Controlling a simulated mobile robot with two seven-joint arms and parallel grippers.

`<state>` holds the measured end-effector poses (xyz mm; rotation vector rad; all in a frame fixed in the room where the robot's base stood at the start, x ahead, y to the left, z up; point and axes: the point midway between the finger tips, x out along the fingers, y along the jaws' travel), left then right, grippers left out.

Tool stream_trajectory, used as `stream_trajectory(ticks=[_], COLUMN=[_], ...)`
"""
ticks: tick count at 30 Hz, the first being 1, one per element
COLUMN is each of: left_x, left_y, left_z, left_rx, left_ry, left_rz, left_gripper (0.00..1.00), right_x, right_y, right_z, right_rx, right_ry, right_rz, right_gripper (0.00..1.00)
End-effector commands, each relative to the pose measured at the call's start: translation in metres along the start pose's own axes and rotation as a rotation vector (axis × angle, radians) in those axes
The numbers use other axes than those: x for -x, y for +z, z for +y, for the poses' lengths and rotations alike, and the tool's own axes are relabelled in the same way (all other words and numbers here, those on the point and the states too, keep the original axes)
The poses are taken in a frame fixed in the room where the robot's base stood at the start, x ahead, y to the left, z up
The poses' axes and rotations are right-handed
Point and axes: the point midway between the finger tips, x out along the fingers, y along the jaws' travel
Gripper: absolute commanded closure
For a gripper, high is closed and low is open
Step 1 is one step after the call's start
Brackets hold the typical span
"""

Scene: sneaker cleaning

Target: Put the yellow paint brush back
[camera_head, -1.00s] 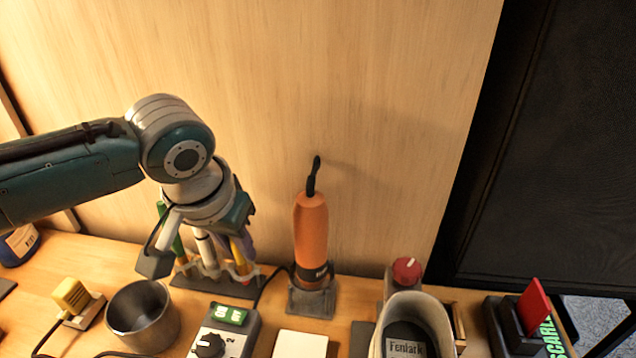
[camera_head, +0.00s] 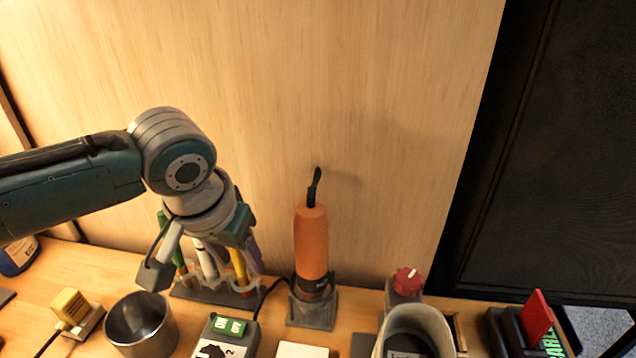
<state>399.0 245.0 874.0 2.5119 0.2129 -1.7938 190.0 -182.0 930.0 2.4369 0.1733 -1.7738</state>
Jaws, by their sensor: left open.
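The yellow paint brush (camera_head: 239,265) stands upright in the brush rack (camera_head: 215,294) at the back of the table, among green, white and purple handled tools. My left gripper (camera_head: 200,258) hangs over the rack from above, with its fingers spread open. One finger is left of the rack and the other is close to the yellow handle. The gripper body hides the tops of the handles. I cannot tell whether the right finger touches the yellow brush. My right gripper is not in view.
An orange tool (camera_head: 311,250) stands in a holder right of the rack. A metal cup (camera_head: 141,325), a yellow brush block (camera_head: 72,307) and a control box (camera_head: 226,338) are in front. A sneaker (camera_head: 416,328) and a red knob (camera_head: 407,281) are further right. The wooden wall is close behind.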

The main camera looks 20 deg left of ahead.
Motion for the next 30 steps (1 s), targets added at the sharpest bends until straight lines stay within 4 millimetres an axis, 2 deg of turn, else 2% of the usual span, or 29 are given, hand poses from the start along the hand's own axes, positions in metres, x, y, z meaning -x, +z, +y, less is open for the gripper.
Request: stream_trajectory(ticks=[12, 15, 20, 23, 27, 30], left_x=[0.087, 0.103, 0.117, 0.117, 0.121, 0.132], left_y=[-0.002, -0.001, 0.001, 0.017, 0.068, 0.104], left_z=[0.0, 0.0, 0.001, 0.015, 0.046, 0.056], left_rx=[-0.001, 0.0, -0.004, -0.045, -0.161, -0.221], left_ry=[0.003, 0.002, 0.004, 0.035, 0.123, 0.163], left_rz=[0.003, 0.001, -0.001, -0.008, -0.01, -0.001], left_gripper=[0.48, 0.48, 0.48, 0.48, 0.48, 0.48], right_x=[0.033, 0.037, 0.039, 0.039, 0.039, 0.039], right_y=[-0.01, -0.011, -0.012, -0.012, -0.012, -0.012], right_z=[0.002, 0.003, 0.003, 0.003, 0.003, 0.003], right_rx=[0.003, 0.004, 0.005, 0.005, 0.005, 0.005], right_ry=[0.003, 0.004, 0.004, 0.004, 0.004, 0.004], right_rz=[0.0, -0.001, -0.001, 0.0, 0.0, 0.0], right_gripper=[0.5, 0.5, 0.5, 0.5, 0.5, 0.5])
